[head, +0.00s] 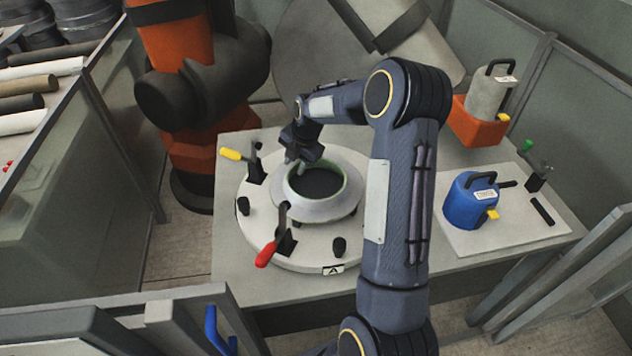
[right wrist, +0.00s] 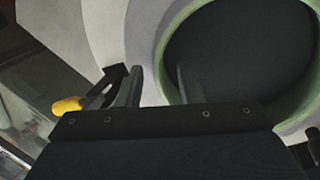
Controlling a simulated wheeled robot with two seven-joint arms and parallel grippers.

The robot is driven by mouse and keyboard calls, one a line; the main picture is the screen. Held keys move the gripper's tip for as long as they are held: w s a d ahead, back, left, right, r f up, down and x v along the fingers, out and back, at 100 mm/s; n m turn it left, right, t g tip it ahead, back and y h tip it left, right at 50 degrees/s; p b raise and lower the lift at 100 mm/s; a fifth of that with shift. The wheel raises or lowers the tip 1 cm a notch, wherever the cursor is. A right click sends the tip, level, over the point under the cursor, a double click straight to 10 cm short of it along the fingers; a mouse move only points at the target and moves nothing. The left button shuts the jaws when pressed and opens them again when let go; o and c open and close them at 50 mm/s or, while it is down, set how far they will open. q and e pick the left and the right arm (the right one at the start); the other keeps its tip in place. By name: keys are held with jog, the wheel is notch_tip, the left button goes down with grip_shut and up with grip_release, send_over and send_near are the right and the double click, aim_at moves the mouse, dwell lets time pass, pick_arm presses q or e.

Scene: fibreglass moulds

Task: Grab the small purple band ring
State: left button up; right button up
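No clearly purple ring shows. A pale, faintly lilac-grey ring (head: 345,205) with a green inner rim and dark centre sits on a round white plate (head: 262,232) on the table. In the right wrist view, its pale body and green rim (right wrist: 163,52) fill much of the top. My right gripper (head: 296,160) is at the ring's far left rim. In the right wrist view its fingers (right wrist: 160,88) are apart, one outside the green rim and one over the dark opening. Contact with the ring cannot be told. My left gripper is not in view.
Toggle clamps with a yellow handle (head: 231,154) and a red handle (head: 267,254) stand on the plate, with black knobs. A blue weight (head: 468,205) sits on a board at right; a grey cylinder (head: 488,92) stands in an orange base. An orange robot arm (head: 180,40) stands behind.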

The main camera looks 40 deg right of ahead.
jog(key=shift+w+f, duration=0.1)
jog(key=shift+f, duration=0.1)
grip_shut()
dwell(0.4)
